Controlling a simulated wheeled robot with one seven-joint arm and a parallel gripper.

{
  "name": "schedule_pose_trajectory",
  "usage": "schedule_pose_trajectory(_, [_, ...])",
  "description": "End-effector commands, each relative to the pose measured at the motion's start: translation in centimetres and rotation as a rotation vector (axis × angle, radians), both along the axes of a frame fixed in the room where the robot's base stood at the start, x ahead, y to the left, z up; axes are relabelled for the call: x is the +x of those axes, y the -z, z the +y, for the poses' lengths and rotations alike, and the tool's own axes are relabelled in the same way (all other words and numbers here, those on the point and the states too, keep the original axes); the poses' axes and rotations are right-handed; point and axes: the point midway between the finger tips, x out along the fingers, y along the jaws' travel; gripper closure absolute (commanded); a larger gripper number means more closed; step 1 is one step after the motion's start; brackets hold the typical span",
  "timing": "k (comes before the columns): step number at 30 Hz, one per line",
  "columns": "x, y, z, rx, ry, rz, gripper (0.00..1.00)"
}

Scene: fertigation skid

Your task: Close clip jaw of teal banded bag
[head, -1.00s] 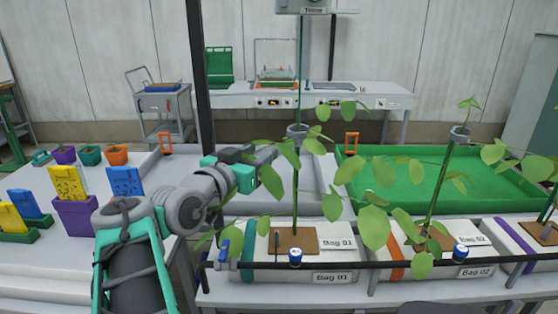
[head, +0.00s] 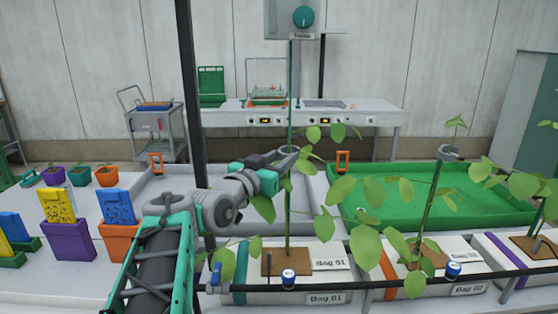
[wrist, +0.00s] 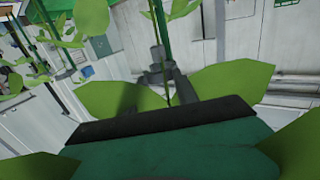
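The teal banded bag (head: 240,262), labelled Bag 01, lies in the front row with a tall plant stem (head: 289,200) rising from it. In the wrist view a grey clip (wrist: 156,68) shows by the stem, beyond the dark front edge of my gripper. In the head view my gripper (head: 284,160) is at the stem at about clip height, and it covers the clip there. I cannot tell the clip jaw's state or whether my gripper touches it. Leaves hide part of the wrist view, and the fingers' opening does not show clearly.
Bag 02 (head: 400,262) with an orange band and a purple-banded bag stand to the right, each with a plant. A black pipe (head: 385,283) runs along the front. A dark post (head: 190,100) stands left of the stem. A green tray (head: 440,195) is behind.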

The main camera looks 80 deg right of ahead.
Motion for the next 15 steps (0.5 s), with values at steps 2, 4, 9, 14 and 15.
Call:
schedule_pose_trajectory(2, [0.00,0.00,0.01,0.000,0.000,0.000,0.74])
schedule_pose_trajectory(4, [0.01,0.01,0.02,0.000,0.000,0.000,0.80])
schedule_pose_trajectory(9, [0.03,0.01,0.01,0.000,0.000,0.000,0.94])
schedule_pose_trajectory(14, [0.04,0.00,0.01,0.000,-0.001,0.000,1.00])
schedule_pose_trajectory(15, [0.03,0.01,0.01,0.000,-0.001,0.000,1.00])
